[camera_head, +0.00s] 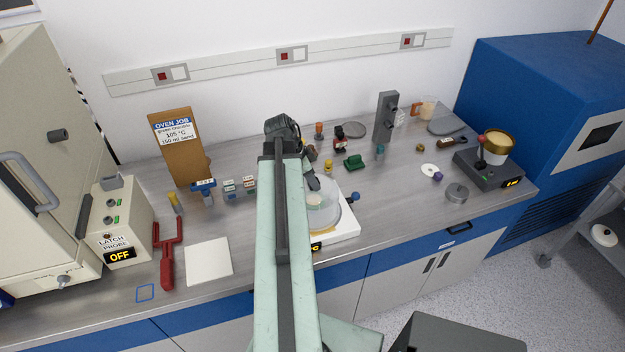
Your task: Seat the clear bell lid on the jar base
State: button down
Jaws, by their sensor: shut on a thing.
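The clear bell lid (330,218) shows as a pale, see-through round shape just right of my arm, in the middle of the bench. My gripper (313,184) is at its top, shut on it; the exact grip is small and partly hidden by my arm. The lid is over a white square unit (346,229), which appears to be the jar base, with an orange-lit display at its front and a blue knob (354,197) at its right. A cream round thing (314,200) shows through the lid. I cannot tell whether lid and base touch.
A green block (354,163), a grey upright stand (386,118) and small stoppers stand behind. At right are a metal puck (457,193) and a dark heater unit (488,168) with a gold-rimmed bowl. At left are a white pad (209,262) and a red fork-shaped tool (167,254).

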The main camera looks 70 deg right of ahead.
jog(key=shift+f, duration=0.15)
jog(key=c, duration=0.9)
grip_release()
jog(key=p+v, duration=0.7)
jog(key=shift+r, duration=0.35)
jog(key=shift+w, duration=0.1)
